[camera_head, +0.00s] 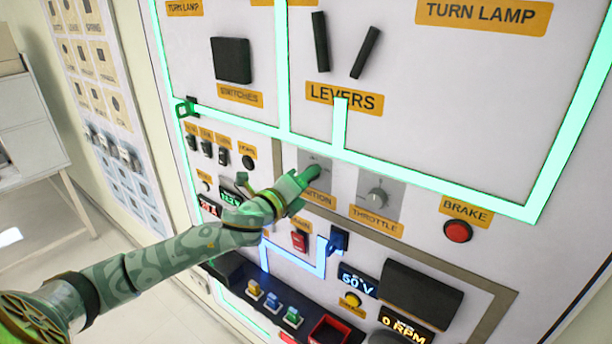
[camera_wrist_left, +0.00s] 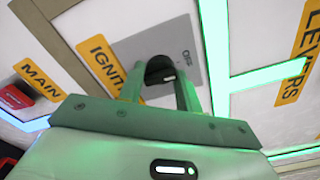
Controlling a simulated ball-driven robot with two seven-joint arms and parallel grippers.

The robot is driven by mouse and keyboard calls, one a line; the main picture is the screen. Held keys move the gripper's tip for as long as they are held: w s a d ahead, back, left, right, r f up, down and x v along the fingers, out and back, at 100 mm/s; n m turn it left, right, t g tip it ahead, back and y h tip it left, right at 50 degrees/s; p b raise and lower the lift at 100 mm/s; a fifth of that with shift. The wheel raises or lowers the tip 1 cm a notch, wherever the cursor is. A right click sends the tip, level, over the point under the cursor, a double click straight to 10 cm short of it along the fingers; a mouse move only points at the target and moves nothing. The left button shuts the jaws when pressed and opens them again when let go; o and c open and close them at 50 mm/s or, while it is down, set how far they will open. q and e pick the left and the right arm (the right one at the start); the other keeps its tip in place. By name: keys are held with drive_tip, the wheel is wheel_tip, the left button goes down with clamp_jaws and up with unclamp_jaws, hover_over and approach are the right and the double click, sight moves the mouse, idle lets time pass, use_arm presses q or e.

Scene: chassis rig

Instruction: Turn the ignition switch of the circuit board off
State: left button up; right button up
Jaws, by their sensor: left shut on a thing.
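The ignition switch is a dark knob (camera_wrist_left: 160,70) on a grey plate (camera_wrist_left: 128,46) marked "OFF", above the orange "IGNITION" label (camera_wrist_left: 103,62) in the head view sense. My left gripper (camera_head: 312,172) reaches the grey ignition plate on the upright board. In the left wrist view its two green fingers (camera_wrist_left: 158,88) stand on either side of the knob and are shut on it. The knob's pointer is mostly hidden, so its setting cannot be read. In the head view the gripper covers most of the knob. My right gripper is not in view.
The throttle knob (camera_head: 378,196) sits right of the ignition plate, with the red brake button (camera_head: 457,231) beyond it. A red main switch (camera_head: 299,241) and a blue switch (camera_head: 338,239) lie below. Glowing green strips (camera_head: 340,125) cross the board. A shelf unit (camera_head: 30,130) stands left.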

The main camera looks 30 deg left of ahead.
use_arm(q)
drive_tip(key=shift+n, duration=0.5)
drive_tip(key=o, duration=0.9)
drive_tip(key=s, duration=0.5)
drive_tip(key=s+a+b, duration=0.1)
drive_tip(key=s, duration=0.5)
drive_tip(key=s+b, duration=0.1)
drive_tip(key=s, duration=0.4)
drive_tip(key=shift+s+a, duration=0.15)
drive_tip(key=shift+a, duration=0.05)
